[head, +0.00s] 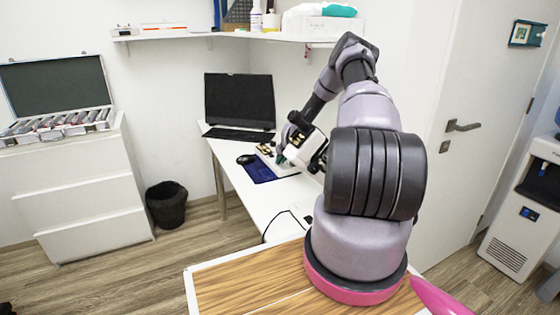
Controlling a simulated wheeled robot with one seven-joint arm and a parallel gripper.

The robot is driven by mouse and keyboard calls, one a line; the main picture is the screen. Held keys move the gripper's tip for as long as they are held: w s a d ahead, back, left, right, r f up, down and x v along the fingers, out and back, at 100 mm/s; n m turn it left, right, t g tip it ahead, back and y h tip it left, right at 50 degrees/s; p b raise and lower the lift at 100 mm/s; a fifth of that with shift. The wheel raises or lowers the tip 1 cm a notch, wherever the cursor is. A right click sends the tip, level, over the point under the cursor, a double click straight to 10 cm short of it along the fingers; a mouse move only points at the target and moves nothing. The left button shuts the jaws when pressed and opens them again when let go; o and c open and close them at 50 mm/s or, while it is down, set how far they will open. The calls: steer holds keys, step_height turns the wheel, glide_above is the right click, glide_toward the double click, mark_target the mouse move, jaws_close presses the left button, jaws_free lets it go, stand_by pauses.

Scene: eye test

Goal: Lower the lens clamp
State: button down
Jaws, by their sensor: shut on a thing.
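A white and black eye-test device (308,153) stands on the white desk beneath the end of my arm. My gripper (282,157) is small in the head view, at the left side of this device. It is shut on a small part there, which looks to be the lens clamp. The clamp's shape and height are too small and too covered by my gripper to make out. My arm hides part of the device's right side.
The white desk (262,213) holds a dark monitor (240,98), a keyboard, a mouse (246,159) and a blue mat (259,171). A wooden-topped table (240,291) is in front. A drawer cabinet (85,190) with an open lens case and a black bin (167,204) stand left.

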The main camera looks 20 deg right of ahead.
steer(key=shift+s+r+t, duration=0.1)
steer(key=shift+t, duration=0.4)
steer(key=shift+r, duration=0.2)
steer(key=c, duration=0.8)
jaws_free()
steer(key=shift+r, duration=0.1)
steer(key=v, duration=1)
steer(key=shift+s, duration=0.25)
steer(key=shift+w+a+r, duration=0.1)
